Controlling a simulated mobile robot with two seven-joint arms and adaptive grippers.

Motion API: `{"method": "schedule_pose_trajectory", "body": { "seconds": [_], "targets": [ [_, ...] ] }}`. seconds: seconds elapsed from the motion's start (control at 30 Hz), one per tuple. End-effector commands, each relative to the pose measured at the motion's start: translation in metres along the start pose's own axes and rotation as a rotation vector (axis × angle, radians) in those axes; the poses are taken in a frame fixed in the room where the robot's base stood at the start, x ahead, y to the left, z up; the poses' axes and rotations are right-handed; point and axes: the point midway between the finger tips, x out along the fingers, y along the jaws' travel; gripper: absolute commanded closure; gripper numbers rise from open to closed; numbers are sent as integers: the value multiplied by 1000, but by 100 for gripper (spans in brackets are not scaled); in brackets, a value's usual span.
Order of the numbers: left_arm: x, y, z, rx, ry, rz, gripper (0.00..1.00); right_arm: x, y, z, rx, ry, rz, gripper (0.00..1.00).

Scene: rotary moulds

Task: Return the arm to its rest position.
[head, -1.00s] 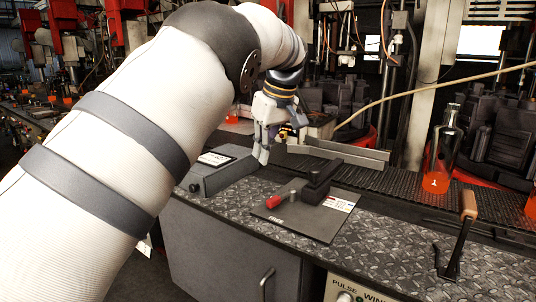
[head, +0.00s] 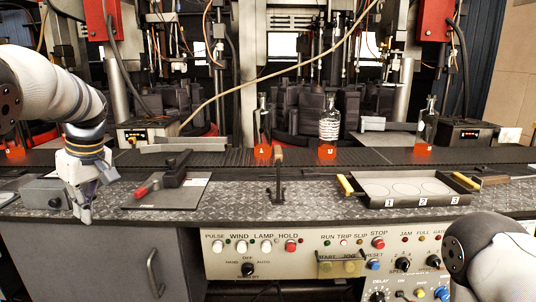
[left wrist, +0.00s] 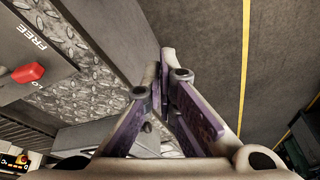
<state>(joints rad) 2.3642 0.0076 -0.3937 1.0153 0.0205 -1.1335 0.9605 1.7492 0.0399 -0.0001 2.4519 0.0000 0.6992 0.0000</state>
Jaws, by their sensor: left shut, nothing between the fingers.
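My left arm comes in from the left in the head view. Its gripper (head: 86,212) points down at the front edge of the patterned metal bench, left of the dark plate. In the left wrist view the left gripper's fingers (left wrist: 163,70) meet at their tips, with nothing between them. The bench edge and the floor lie below it. Only a rounded white and dark part of my right arm shows at the lower right of the head view. The right gripper is not seen.
A dark plate (head: 190,197) with a red-handled lever (head: 147,187) is beside the left gripper. A tray (head: 372,197) with numbered circles is at right. Bottles (head: 328,127) stand on the dark conveyor (head: 220,158) behind. A button panel (head: 216,262) fronts the bench.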

Motion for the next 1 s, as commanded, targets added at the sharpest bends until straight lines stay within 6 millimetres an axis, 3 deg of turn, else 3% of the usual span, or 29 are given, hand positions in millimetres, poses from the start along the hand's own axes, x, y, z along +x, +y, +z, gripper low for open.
{"method": "schedule_pose_trajectory", "body": {
  "seconds": [0.03, 0.17, 0.23, 0.3, 0.43, 0.5, 0.57, 0.6, 0.7, 0.8, 1.0],
  "targets": [
    [34, -2, 15, 60, -19, -12, 100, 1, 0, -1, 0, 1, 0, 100],
    [119, -18, 62, 237, -61, -17, 100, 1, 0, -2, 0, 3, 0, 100],
    [165, -36, 96, 347, -90, -16, 100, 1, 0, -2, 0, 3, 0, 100],
    [209, -65, 138, 467, -125, -11, 100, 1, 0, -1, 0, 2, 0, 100],
    [268, -139, 227, 701, -199, 14, 100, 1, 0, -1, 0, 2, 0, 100],
    [282, -186, 275, 825, -240, 37, 100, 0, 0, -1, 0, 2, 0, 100],
    [283, -225, 311, 922, -275, 62, 100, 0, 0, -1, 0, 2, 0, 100],
    [280, -248, 332, 980, -294, 79, 100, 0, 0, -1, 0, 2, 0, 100],
    [264, -293, 368, 1093, -331, 120, 100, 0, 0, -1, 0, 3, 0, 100],
    [250, -315, 385, 1155, -348, 147, 100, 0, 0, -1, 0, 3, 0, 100],
    [246, -321, 389, 1176, -348, 160, 100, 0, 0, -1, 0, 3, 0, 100]
  ]
}}
